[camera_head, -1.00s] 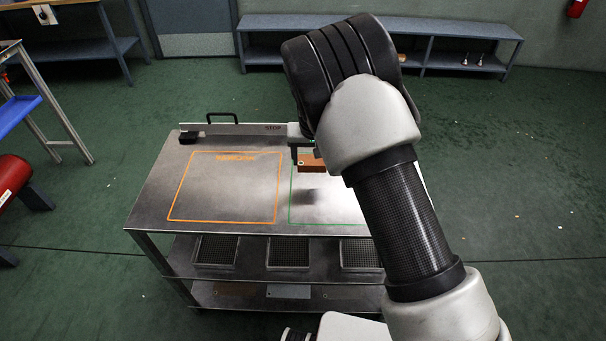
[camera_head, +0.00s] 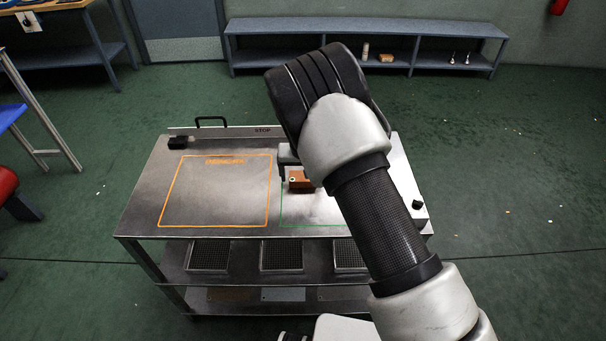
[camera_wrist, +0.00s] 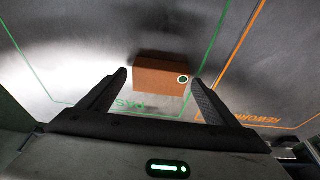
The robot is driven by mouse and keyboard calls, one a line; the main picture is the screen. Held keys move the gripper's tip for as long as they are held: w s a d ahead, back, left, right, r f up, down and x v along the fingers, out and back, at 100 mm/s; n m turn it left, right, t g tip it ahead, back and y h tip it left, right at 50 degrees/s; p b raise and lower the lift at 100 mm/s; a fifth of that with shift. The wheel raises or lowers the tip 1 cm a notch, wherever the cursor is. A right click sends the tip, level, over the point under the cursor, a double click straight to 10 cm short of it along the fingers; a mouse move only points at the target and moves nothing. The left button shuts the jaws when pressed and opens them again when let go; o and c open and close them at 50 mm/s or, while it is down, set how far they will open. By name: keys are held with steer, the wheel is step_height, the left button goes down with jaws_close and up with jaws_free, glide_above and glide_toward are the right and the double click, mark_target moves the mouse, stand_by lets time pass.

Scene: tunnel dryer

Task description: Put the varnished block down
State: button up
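The varnished block (camera_head: 301,180) is orange-brown with a pale-ringed dark spot on its face. It appears to rest on the steel table top, inside the green outline (camera_head: 282,213) near its far edge. In the wrist view the block (camera_wrist: 155,76) lies between my gripper's fingers, close to the green side line (camera_wrist: 209,52), with green lettering partly showing beside it. My gripper (camera_wrist: 159,76) is open, with a narrow gap on each side of the block. In the head view my arm hides part of the gripper and of the green area.
An orange-outlined area (camera_head: 216,193) with orange lettering lies empty to the left. A low bar marked STOP (camera_head: 230,131) runs along the table's back edge. Black mesh trays (camera_head: 208,257) stand on the shelf below. A blue-grey bench (camera_head: 330,30) stands at the wall.

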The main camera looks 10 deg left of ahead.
steer(key=shift+r, duration=0.55)
steer(key=a+p+v, duration=0.1)
steer(key=v, duration=1)
steer(key=s+d+r+m, duration=0.1)
steer(key=s+d+r, duration=0.3)
steer(key=d+r, duration=0.25)
steer(key=s+d+r+y, duration=0.1)
steer(key=s+d+r, duration=0.2)
steer(key=d+r, duration=0.35)
steer(key=s+d+r+m, duration=0.1)
steer(key=s+d+r, duration=0.35)
steer(key=r, duration=0.35)
steer(key=s+d+r+t+h, duration=0.1)
steer(key=s+d, duration=0.5)
steer(key=s, duration=0.2)
steer(key=s+d+r+t, duration=0.1)
steer(key=s+d+r, duration=0.1)
steer(key=s+d, duration=0.4)
steer(key=s, duration=0.3)
steer(key=shift+s+r+m+h, duration=0.25)
steer(key=shift+s+m+h, duration=0.05)
steer(key=shift+s+h, duration=0.1)
steer(key=shift+r, duration=0.1)
